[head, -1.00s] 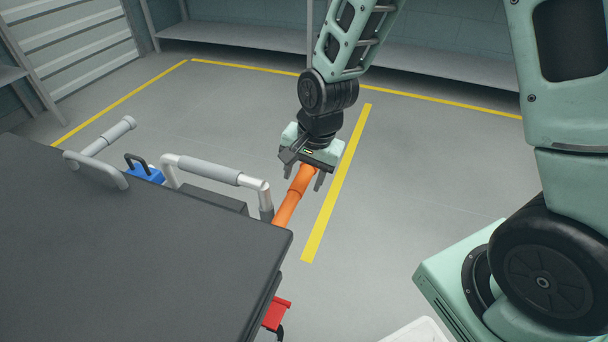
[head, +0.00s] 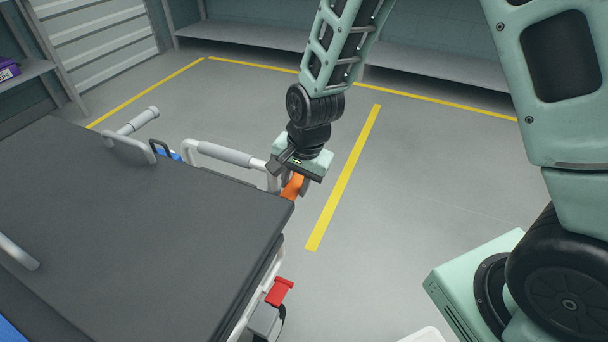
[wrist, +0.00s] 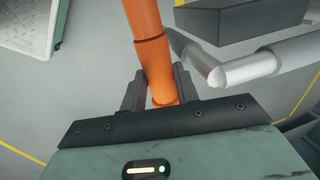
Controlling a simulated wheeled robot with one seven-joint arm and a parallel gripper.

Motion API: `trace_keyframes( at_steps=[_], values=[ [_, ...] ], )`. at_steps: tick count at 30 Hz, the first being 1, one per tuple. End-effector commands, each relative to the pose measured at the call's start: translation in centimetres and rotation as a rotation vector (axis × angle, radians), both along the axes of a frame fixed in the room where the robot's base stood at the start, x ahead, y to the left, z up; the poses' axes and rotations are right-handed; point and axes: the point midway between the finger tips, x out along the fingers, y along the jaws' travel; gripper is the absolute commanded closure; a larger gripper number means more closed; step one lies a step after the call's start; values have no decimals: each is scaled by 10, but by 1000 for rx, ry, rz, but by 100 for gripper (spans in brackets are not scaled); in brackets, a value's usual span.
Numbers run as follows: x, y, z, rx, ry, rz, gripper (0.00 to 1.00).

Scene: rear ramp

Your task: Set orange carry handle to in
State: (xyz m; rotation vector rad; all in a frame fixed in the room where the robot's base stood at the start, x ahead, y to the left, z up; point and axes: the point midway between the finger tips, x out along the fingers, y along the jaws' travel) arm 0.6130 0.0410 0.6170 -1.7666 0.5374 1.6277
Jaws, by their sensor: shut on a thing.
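The orange carry handle (wrist: 149,45) is a round orange bar. In the wrist view it runs from the top edge down between my gripper's two fingers. My gripper (wrist: 160,85) is shut on it near its end. In the head view only a short piece of the orange handle (head: 292,186) shows, at the far right corner of the black-topped stretcher (head: 150,230). My gripper (head: 290,182) hides the rest there. The fingers are mostly hidden in the head view.
A grey-and-white rail (head: 228,154) stands along the stretcher's far end, close beside my gripper; it also shows in the wrist view (wrist: 245,68). A red part (head: 279,291) sits low on the stretcher's right side.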

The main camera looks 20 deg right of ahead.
Motion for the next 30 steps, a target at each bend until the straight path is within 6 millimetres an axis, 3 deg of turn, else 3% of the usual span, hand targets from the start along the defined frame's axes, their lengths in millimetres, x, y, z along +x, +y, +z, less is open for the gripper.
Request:
trace_keyframes(
  at_steps=[11, 12, 14, 15, 30],
  values=[
    [-4, 4, 0, 1, 1, 1, 100],
    [-4, 4, 0, 1, 1, 1, 67],
    [-4, 4, 0, 1, 1, 1, 50],
    [-4, 4, 0, 1, 1, 1, 48],
    [0, 1, -1, 1, -3, 0, 48]
  ],
)
